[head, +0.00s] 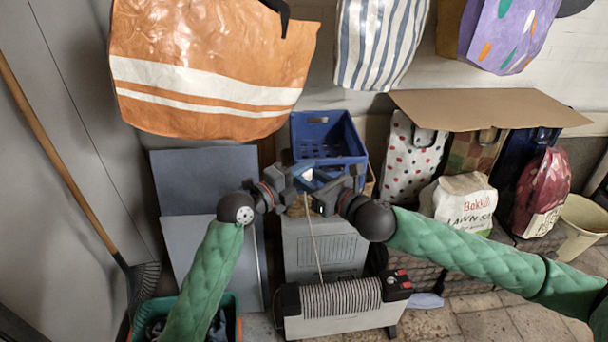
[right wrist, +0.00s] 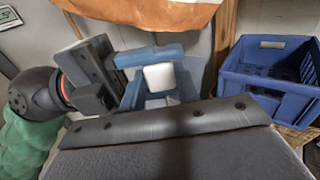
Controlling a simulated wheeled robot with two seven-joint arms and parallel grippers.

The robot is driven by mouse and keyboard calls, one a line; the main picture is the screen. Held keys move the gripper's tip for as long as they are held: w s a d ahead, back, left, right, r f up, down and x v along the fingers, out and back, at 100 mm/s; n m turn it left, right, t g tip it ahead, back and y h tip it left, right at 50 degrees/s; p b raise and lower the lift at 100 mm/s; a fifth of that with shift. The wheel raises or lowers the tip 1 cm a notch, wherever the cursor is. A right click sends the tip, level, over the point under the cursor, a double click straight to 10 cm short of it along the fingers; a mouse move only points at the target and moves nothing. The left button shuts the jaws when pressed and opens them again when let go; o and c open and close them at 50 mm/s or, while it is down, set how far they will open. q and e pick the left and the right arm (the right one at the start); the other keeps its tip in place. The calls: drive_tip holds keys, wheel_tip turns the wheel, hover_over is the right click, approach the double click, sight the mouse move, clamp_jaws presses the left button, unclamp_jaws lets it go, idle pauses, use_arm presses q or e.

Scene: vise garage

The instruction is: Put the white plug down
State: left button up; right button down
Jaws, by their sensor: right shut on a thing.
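The white plug (right wrist: 159,77) shows as a pale block in the right wrist view, with blue parts (right wrist: 150,56) around it. My right gripper (head: 328,196) is shut, with the plug close in front of its wrist camera; its fingertips are hard to make out. My left gripper (head: 284,180) is close beside it, and in the right wrist view its dark fingers (right wrist: 100,80) are next to the blue parts. I cannot tell whether the left gripper is open or shut. The blue parts also show small between both grippers in the head view (head: 304,174).
A blue crate (head: 326,132) stands behind the grippers. An orange bag (head: 205,60) hangs above left. Several bags, including a lawn sack (head: 462,203), stand at the right under a cardboard sheet (head: 488,108).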

drive_tip(key=c, duration=0.9)
unclamp_jaws()
drive_tip(key=shift+c, duration=0.2)
